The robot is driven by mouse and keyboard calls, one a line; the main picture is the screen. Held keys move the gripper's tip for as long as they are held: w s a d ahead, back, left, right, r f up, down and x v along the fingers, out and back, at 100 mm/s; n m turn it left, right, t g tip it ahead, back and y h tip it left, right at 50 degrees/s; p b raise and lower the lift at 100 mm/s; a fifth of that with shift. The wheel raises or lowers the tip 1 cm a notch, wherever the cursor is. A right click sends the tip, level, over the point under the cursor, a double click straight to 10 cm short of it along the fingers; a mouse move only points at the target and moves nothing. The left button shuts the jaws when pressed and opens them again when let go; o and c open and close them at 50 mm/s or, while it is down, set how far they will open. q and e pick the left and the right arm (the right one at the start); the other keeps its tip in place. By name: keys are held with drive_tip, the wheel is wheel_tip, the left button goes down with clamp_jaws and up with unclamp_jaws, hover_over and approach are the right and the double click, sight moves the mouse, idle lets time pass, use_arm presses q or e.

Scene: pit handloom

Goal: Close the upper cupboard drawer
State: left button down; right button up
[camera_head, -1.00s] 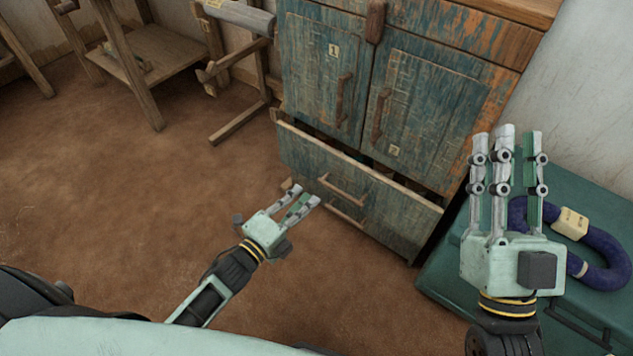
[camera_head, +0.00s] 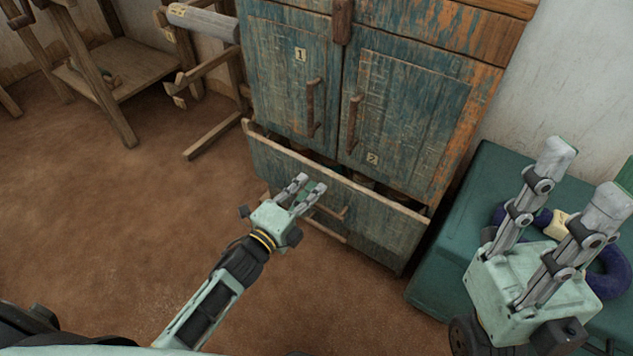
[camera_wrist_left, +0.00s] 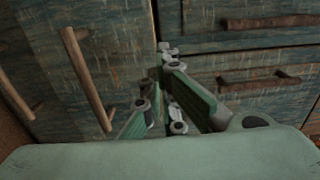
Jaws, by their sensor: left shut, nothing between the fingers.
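The weathered blue-green upper cupboard drawer (camera_head: 385,225) stands pulled out below doors 1 and 2, with a dark gap behind its top edge. Its wooden handle (camera_head: 335,211) is partly hidden behind my left gripper (camera_head: 308,187). That gripper is shut and empty, in front of the drawer; I cannot tell if it touches. In the left wrist view, turned sideways, the left gripper's fingers (camera_wrist_left: 160,110) show before the cupboard, with the drawer's handle (camera_wrist_left: 86,78) to their left. My right gripper (camera_head: 585,180) is open and empty, raised over a green chest at the right.
The cupboard doors (camera_head: 405,115) look closed. The green chest (camera_head: 450,235) stands right of the cupboard, with a dark blue tube-like item (camera_head: 610,270) on it. A wooden frame (camera_head: 215,75) stands left of the cupboard. The brown floor (camera_head: 130,220) at the left is clear.

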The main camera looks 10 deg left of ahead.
use_arm(q)
drive_tip(key=x, duration=0.3)
drive_tip(key=shift+w+d+b, duration=0.1)
drive_tip(key=shift+w+b, duration=0.15)
drive_tip(key=shift+b, duration=0.15)
